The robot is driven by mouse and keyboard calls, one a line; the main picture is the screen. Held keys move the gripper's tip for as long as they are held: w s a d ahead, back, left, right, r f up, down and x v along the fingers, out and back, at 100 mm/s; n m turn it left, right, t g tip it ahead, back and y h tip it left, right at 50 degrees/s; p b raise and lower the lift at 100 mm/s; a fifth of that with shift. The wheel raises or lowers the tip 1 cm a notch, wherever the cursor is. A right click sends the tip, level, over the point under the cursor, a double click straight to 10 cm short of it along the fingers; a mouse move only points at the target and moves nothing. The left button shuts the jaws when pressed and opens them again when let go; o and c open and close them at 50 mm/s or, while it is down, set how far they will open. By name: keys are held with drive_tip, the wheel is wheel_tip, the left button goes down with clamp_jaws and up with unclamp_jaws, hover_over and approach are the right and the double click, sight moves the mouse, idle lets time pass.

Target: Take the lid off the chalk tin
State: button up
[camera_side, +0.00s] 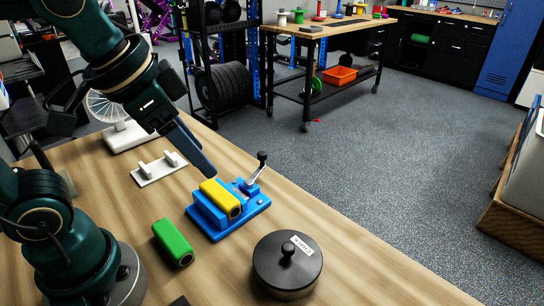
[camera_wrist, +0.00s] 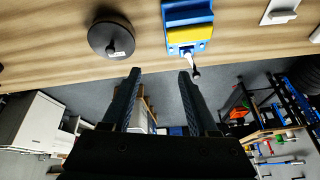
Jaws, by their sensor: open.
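The chalk tin (camera_side: 284,293) is a dark round tin near the front edge of the wooden table in the side view. Its lid (camera_side: 268,259) sits on top, with a black knob (camera_side: 288,249) in the middle and a white label. In the wrist view the lid (camera_wrist: 101,30) appears at the upper left, and it hides the tin's body. My gripper (camera_wrist: 159,75) is open and empty, with the tin beyond and left of its fingertips in the wrist view. In the side view my gripper (camera_side: 207,168) is above the table, behind and left of the tin, apart from it.
A blue clamp fixture (camera_side: 213,221) with a yellow block (camera_side: 218,198) and a lever (camera_side: 258,166) stands between my gripper and the tin. A green block (camera_side: 172,243) lies left of the tin. A white holder (camera_side: 158,169) is farther back.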

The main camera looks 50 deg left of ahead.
drive_tip(key=w+d+m+g, duration=0.2)
drive_tip(key=w+d+m, duration=0.1)
drive_tip(key=w+d, duration=0.15)
drive_tip(key=m+g, duration=0.3)
drive_tip(key=m, duration=0.1)
hover_over(288, 247)
wheel_tip(288, 247, down, 9)
drive_tip(key=shift+w+r, duration=0.1)
drive_tip(key=shift+f, duration=2.55)
clamp_jaws()
